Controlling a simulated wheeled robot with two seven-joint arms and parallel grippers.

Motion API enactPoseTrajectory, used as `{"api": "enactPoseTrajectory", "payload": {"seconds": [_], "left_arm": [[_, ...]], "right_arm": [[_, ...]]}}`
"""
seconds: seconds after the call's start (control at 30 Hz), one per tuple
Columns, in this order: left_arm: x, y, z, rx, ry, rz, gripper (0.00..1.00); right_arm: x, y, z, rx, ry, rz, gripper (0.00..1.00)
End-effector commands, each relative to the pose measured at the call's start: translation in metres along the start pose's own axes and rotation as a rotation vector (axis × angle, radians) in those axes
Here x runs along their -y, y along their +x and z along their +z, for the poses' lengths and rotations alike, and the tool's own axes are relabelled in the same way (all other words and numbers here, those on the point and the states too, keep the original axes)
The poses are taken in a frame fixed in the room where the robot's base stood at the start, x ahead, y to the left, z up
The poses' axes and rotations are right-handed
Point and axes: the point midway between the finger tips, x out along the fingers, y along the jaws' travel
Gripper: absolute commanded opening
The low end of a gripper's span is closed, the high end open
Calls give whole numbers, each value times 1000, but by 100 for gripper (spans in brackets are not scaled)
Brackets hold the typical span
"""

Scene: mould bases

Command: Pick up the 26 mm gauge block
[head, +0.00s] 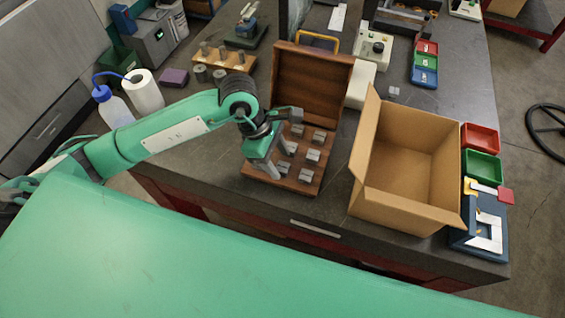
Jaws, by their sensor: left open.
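An open wooden case (248,176) sits near the front edge of the bench, its lid (309,90) standing up at the back. Several small grey gauge blocks (312,156) sit apart from each other in its base. Their size marks are too small to read, so I cannot tell which is the 26 mm one. My left gripper (277,165) is open, fingers pointing down over the left side of the case, close to the left-hand blocks. It partly hides that side, and I cannot tell whether it touches a block. My right gripper is out of view.
An open, empty-looking cardboard box (405,205) stands right of the case. Red (480,139) and green (482,167) trays lie beyond it. A wooden rack with metal cylinders (238,62), a paper roll (145,92) and a bottle (112,107) stand at the left.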

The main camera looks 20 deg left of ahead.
Motion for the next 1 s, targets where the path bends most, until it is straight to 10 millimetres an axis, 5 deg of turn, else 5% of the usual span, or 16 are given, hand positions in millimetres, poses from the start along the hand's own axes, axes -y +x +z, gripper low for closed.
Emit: {"api": "enactPoseTrajectory", "payload": {"seconds": [0.37,0.67,1.0], "left_arm": [[0,17,0,0,0,0,53],[0,17,0,0,0,0,0],[-1,14,1,0,0,2,0]], "right_arm": [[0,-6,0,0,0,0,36],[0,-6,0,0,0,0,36],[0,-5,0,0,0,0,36]]}}
